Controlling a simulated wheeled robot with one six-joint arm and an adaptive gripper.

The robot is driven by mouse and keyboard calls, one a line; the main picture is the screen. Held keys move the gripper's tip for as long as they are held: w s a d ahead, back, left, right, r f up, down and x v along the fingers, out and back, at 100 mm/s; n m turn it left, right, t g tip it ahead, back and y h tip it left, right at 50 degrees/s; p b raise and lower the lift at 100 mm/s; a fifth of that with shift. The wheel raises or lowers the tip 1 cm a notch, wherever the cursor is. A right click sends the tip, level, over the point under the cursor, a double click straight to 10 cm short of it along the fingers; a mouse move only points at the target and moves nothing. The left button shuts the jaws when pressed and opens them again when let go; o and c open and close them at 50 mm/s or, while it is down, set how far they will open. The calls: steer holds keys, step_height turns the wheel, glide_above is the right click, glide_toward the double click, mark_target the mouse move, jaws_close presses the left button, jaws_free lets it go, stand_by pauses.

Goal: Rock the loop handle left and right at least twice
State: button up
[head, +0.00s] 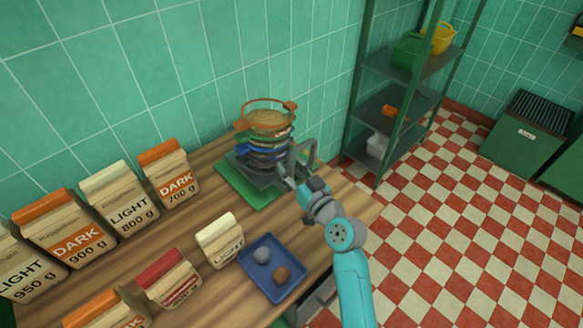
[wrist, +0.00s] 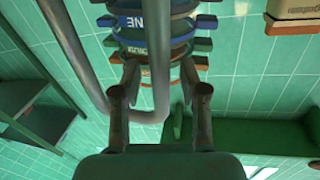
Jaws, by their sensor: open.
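The grey loop handle (head: 306,147) rises on the right side of a round stack of sieves (head: 265,142). It shows large in the wrist view as a bent grey tube (wrist: 158,60). My gripper (head: 288,172) is at the handle, at the right of the stack. In the wrist view my open gripper (wrist: 160,72) has one finger on each side of one leg of the loop, with a gap visible beside each finger. Whether the leg lies fully between the fingertips or only in line with them, I cannot tell.
The stack stands on a green mat (head: 232,183) on the wooden table. Several flour bags (head: 122,205) stand at left. A blue tray (head: 262,285) with two lumps lies in front. A green shelf rack (head: 392,100) stands right of the table. Checkered floor is clear beyond.

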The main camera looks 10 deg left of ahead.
jaws_close()
steer(key=shift+s+a+f+n, duration=0.25)
steer(key=shift+s+a+n, duration=0.25)
steer(key=shift+n, duration=0.4)
jaws_free()
steer(key=shift+s+d, duration=0.15)
